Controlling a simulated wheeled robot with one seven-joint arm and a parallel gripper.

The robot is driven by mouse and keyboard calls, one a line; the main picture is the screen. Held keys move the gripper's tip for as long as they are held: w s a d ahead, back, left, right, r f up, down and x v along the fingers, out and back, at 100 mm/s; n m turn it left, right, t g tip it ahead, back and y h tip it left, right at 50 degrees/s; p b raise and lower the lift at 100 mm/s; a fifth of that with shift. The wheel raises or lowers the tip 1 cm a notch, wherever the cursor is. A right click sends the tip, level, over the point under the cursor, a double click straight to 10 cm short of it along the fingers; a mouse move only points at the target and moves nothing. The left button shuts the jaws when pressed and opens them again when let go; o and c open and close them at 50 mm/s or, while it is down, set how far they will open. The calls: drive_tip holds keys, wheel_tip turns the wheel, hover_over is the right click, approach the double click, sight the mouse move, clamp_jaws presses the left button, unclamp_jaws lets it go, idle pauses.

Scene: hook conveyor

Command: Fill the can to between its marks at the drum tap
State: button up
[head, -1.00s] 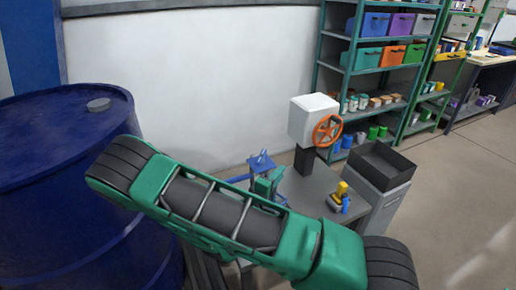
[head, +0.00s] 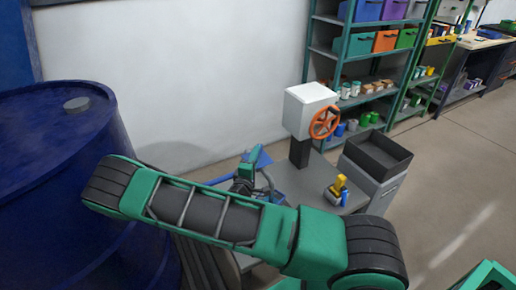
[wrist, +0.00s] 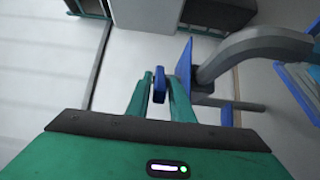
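My gripper (wrist: 160,95) shows in the wrist view with its two green fingers either side of a narrow blue piece (wrist: 159,85). Whether the fingers press on that piece I cannot tell. A blue plate (wrist: 184,66) and a thick curved grey pipe (wrist: 250,45) are just right of the fingers. In the head view the blue drum (head: 60,165) fills the left side, and my arm passes in front of it. My gripper (head: 246,168) is by blue and grey fittings at the bench's left side, partly hidden. I cannot make out the can or its marks.
A grey bench (head: 310,178) carries a white box with an orange handwheel (head: 324,122) and a yellow item (head: 337,187) beside a small blue cylinder (head: 344,197). A black open tray (head: 378,155) stands right of it. Shelves (head: 345,70) stand behind. Floor at right is clear.

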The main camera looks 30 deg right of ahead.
drive_tip(key=x, duration=0.5)
drive_tip(key=shift+w+d, duration=0.2)
drive_tip(key=shift+d, duration=0.1)
clamp_jaws()
